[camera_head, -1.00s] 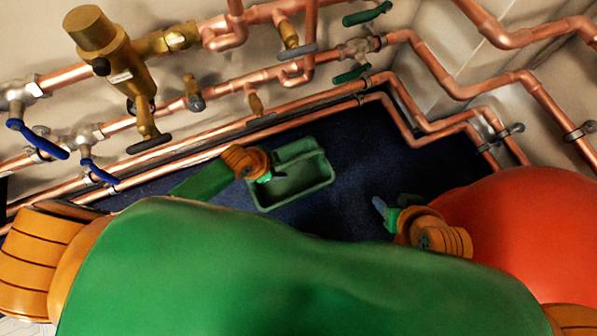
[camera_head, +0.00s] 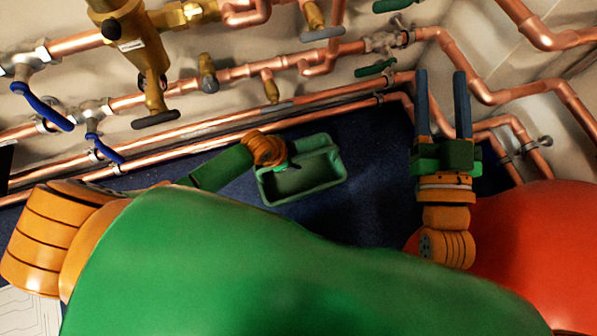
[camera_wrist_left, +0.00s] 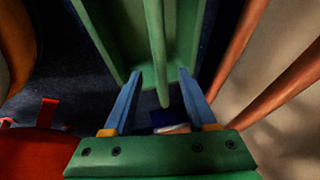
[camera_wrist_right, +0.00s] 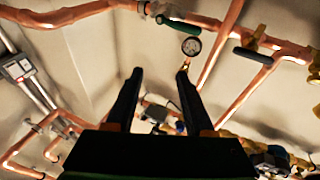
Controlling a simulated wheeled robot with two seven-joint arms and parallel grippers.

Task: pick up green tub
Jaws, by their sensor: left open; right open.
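The green tub (camera_head: 303,192) sits on the dark blue floor in the middle of the head view, with a raised bar or divider across it. My left gripper (camera_head: 288,168) is at the tub's left end. In the left wrist view the tub (camera_wrist_left: 98,35) fills the top, and its narrow green bar runs between the open blue fingers (camera_wrist_left: 160,75). I cannot tell whether the fingers touch the tub. My right gripper (camera_head: 441,75) is open and empty, to the right of the tub, fingers pointing up the picture. In the right wrist view its fingers (camera_wrist_right: 160,72) are apart.
Copper pipes (camera_head: 240,137) run along the wall just behind the tub. Brass fittings and valves with blue levers (camera_head: 42,107) stick out at the upper left. A red rounded surface (camera_head: 530,250) is at the lower right. Dark floor (camera_head: 375,170) is clear right of the tub.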

